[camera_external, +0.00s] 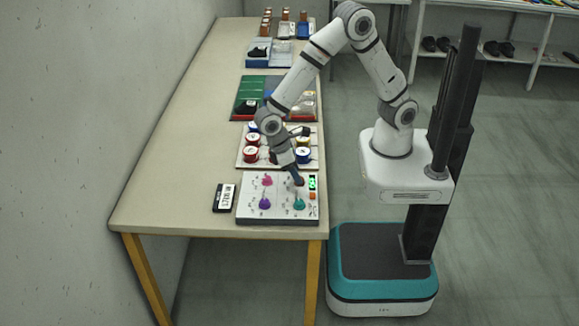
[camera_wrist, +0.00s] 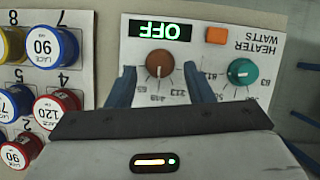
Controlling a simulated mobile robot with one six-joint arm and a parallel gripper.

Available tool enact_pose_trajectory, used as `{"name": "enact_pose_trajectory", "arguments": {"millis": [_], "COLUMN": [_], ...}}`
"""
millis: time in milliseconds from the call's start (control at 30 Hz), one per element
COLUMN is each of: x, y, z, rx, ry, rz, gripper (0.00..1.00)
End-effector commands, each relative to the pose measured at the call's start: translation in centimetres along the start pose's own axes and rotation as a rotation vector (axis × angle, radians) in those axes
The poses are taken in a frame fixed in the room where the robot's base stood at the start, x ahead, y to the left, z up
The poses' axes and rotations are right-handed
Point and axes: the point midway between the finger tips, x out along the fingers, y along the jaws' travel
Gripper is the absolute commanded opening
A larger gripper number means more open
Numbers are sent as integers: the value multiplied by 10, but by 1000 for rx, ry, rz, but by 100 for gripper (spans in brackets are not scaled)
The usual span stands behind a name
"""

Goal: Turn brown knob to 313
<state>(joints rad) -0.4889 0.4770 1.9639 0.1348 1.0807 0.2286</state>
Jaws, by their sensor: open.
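The brown knob (camera_wrist: 160,64) sits on the white control panel (camera_wrist: 208,62), with small printed numbers around it that appear upside down and are hard to read. My gripper (camera_wrist: 160,80) is open, with one blue finger on each side of the knob. I cannot tell whether the fingers touch it. In the external view my gripper (camera_external: 297,176) reaches down over the right back part of the panel (camera_external: 245,216), and it largely hides the brown knob there. A green display (camera_wrist: 160,30) beside the knob reads OFF, upside down in the wrist view.
A teal knob (camera_wrist: 242,72) and an orange button (camera_wrist: 216,35) are close by on the panel. Purple (camera_external: 265,203) and pink (camera_external: 267,181) knobs are also on it. Spools with yellow and red rims (camera_wrist: 55,108) stand beside the panel. A black label box (camera_external: 224,198) lies left.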

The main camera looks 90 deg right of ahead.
Motion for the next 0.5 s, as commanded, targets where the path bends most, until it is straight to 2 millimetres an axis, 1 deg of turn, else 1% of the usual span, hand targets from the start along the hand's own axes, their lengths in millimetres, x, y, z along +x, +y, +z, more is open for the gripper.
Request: {"name": "enact_pose_trajectory", "arguments": {"millis": [33, 167, 433, 500], "x": [6, 13, 15, 15], "y": [0, 0, 0, 0], "z": [1, 0, 0, 0], "rx": [0, 0, 0, -1], "ry": [-2, 0, 1, 1], "rz": [1, 0, 0, 0], "gripper": [47, 47, 47, 42]}}
